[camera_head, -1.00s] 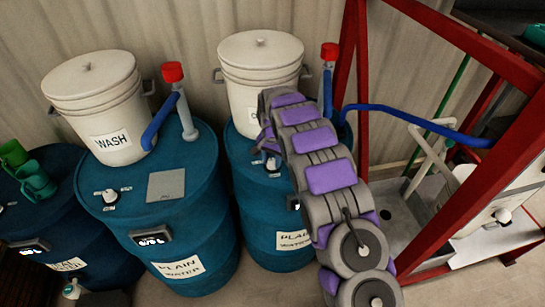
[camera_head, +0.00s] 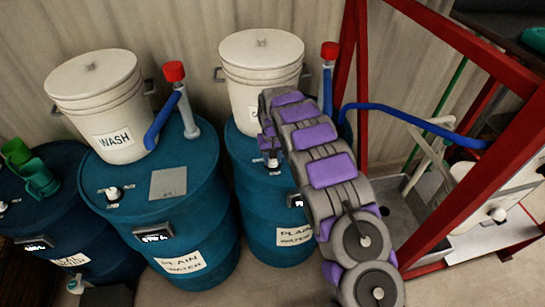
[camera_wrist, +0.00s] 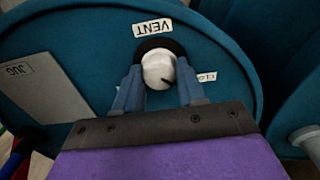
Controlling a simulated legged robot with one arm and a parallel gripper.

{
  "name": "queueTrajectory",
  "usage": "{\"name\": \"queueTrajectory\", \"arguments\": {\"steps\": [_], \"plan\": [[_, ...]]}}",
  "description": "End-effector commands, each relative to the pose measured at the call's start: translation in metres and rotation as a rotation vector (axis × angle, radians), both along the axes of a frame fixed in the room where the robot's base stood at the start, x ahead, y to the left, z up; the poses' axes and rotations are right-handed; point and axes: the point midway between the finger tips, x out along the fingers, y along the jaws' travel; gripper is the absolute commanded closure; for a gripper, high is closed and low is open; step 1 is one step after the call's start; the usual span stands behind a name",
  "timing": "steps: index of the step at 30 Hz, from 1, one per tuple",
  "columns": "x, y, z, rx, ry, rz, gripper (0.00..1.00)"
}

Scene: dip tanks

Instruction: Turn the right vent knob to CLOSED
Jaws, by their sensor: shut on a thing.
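The right vent knob (camera_head: 272,162) is small and white, on top of the right blue drum (camera_head: 268,210) and beside my arm in the head view. In the wrist view the knob (camera_wrist: 158,70) sits on a dark round base, between the two blue-grey fingers of my gripper (camera_wrist: 160,88). The gripper is shut on it. A dark pointer mark on the knob faces the lower right in the wrist view. An upside-down VENT label (camera_wrist: 152,27) is beyond the knob. A CLOSED label (camera_wrist: 207,77) is right of it, partly hidden by the right finger.
A white bucket (camera_head: 262,55) stands on the right drum. The middle drum (camera_head: 150,205) carries the WASH bucket (camera_head: 97,80) and another white knob (camera_head: 113,194). A red frame (camera_head: 480,190) and a blue pipe (camera_head: 420,123) are close on the arm's right.

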Motion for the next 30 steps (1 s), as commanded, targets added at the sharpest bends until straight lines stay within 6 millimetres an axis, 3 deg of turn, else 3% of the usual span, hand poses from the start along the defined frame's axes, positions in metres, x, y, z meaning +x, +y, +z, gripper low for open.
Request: {"name": "queueTrajectory", "arguments": {"steps": [14, 15, 23, 30], "plan": [[-0.0006, 0.0009, -0.001, 0.0, 0.001, 0.015, 0.91], [-0.0006, 0.0009, -0.001, 0.0, 0.001, 0.015, 0.59], [-0.0009, 0.0003, -0.0003, 0.0, 0.0, 0.014, 0.35], [-0.0008, -0.0006, 0.0009, 0.001, 0.0, 0.014, 0.35]]}}
